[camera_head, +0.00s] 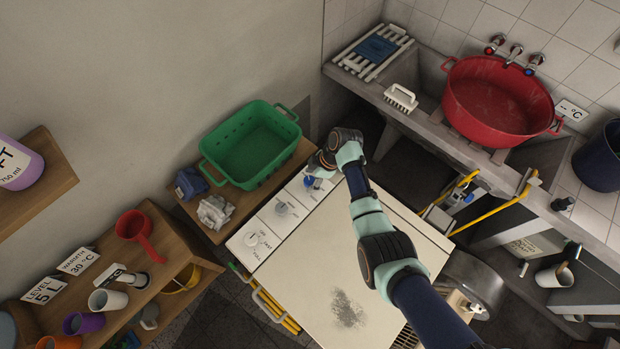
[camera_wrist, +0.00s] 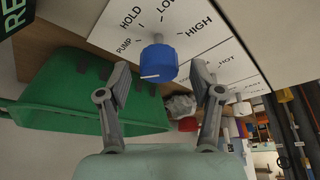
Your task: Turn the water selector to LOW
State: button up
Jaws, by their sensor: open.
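The water selector is a blue knob (camera_wrist: 158,63) on a white panel (camera_wrist: 203,38), with PUMP, HOLD, LOW and HIGH printed around it in the wrist view. A pale mark shows on the knob's near edge; which label it points at is unclear. My gripper (camera_wrist: 160,70) is open, one finger on each side of the knob, with visible gaps. In the head view the blue knob (camera_head: 310,182) is at the panel's upper end, and my gripper (camera_head: 320,163) is right over it, partly hidden by my wrist.
A green basket (camera_head: 249,146) stands beside the panel, with a grey crumpled cloth (camera_head: 215,211) near it. The pale machine top (camera_head: 340,255) is mostly clear. A red tub (camera_head: 490,98) sits in the sink.

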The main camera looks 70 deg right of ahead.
jog(key=shift+w+f, duration=0.15)
jog(key=shift+f, duration=0.1)
jog(key=c, duration=1.1)
